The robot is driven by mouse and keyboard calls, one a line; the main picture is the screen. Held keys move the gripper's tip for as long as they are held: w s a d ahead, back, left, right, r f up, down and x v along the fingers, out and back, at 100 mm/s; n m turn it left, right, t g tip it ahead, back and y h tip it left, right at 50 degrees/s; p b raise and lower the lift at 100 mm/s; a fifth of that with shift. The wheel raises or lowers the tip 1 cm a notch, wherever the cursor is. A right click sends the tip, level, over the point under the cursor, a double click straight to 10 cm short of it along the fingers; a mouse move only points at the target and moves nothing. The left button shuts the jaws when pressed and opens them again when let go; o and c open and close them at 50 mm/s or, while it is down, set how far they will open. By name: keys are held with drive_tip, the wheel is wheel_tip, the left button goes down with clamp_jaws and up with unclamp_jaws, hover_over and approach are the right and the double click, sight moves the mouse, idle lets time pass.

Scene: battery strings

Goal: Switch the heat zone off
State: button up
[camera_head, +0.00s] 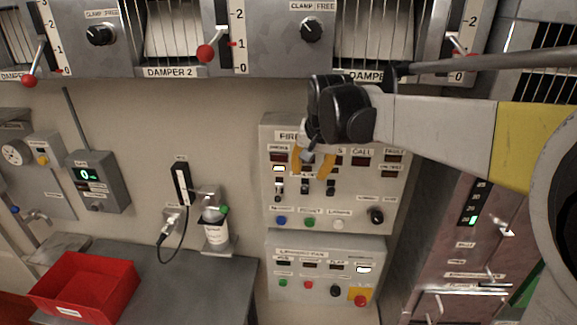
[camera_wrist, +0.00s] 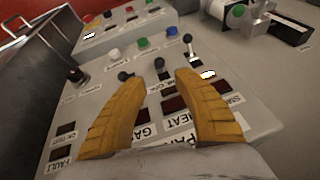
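The fire panel (camera_head: 353,205) is on the wall, and its labels read upside down in the wrist view. The HEAT label (camera_wrist: 180,122) sits by dark indicator windows. The heat switch (camera_wrist: 159,65), a small black-knobbed lever, shows just beyond the gap between my fingertips. It is the middle of three levers in the head view (camera_head: 304,187). The smoke lever (camera_wrist: 188,43) is to its right and the gas lever (camera_wrist: 124,75) to its left in the wrist view. My gripper (camera_wrist: 157,80) is open, its yellow fingers apart and empty, over the panel's upper half (camera_head: 312,165).
The smoke window (camera_wrist: 208,75) is lit white. Coloured buttons and a black knob (camera_head: 376,216) line the panel's lower part. A second panel (camera_head: 325,255) is mounted below. Damper housings (camera_head: 265,45) hang above.

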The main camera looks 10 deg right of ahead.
sight(304, 186)
drive_tip(key=x, duration=0.9)
drive_tip(key=shift+w+f, duration=0.1)
drive_tip(key=shift+f, duration=0.15)
clamp_jaws()
